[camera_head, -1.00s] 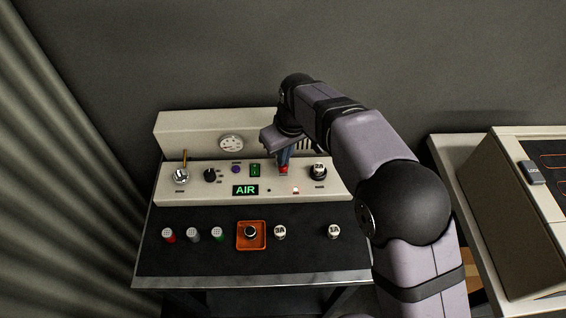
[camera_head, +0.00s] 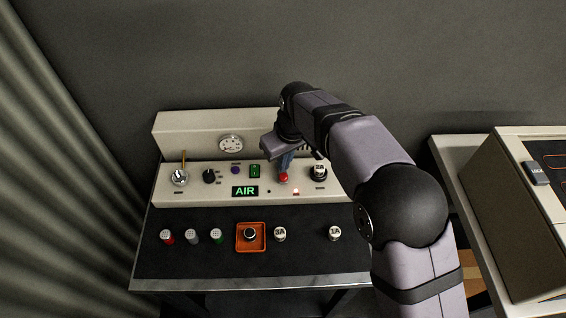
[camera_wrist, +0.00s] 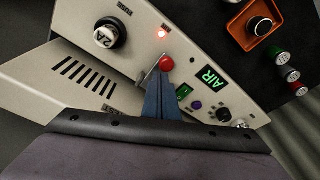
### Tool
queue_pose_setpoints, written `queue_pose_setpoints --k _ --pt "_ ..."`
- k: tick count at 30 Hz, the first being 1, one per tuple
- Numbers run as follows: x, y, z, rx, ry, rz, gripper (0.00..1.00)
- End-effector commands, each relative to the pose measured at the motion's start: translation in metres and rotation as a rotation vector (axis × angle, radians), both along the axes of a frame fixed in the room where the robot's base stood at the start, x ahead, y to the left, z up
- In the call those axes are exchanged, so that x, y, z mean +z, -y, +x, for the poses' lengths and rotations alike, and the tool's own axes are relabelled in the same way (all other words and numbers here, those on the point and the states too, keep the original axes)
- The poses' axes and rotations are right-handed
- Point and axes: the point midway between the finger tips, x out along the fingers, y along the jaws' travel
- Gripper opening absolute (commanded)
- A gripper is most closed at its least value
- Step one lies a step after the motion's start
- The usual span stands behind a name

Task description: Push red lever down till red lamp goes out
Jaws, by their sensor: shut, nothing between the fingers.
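The red lever's round knob (camera_head: 284,178) sits at the front of the cream panel, right of the green AIR sign. It also shows in the wrist view (camera_wrist: 167,63). My gripper (camera_head: 285,168) is shut and points down right at the knob, its blue fingers (camera_wrist: 161,78) ending beside or on it; I cannot tell whether they touch. The lever's stem is hidden behind the fingers. The red lamp (camera_wrist: 162,34) glows with a bright centre, and it shows small and lit in the head view (camera_head: 296,191).
A white-capped 2A knob (camera_head: 319,171) stands close right of my gripper. A green switch (camera_head: 255,171) and the AIR sign (camera_head: 245,191) lie left. An orange tray (camera_head: 240,248) and several loose parts rest on the black top in front.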

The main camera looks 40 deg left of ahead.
Motion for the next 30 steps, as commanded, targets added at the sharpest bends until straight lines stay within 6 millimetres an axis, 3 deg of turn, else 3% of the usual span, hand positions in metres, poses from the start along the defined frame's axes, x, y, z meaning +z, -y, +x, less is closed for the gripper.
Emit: queue_pose_setpoints --k 30 --pt "0.072 0.000 0.000 0.000 0.000 0.001 0.00"
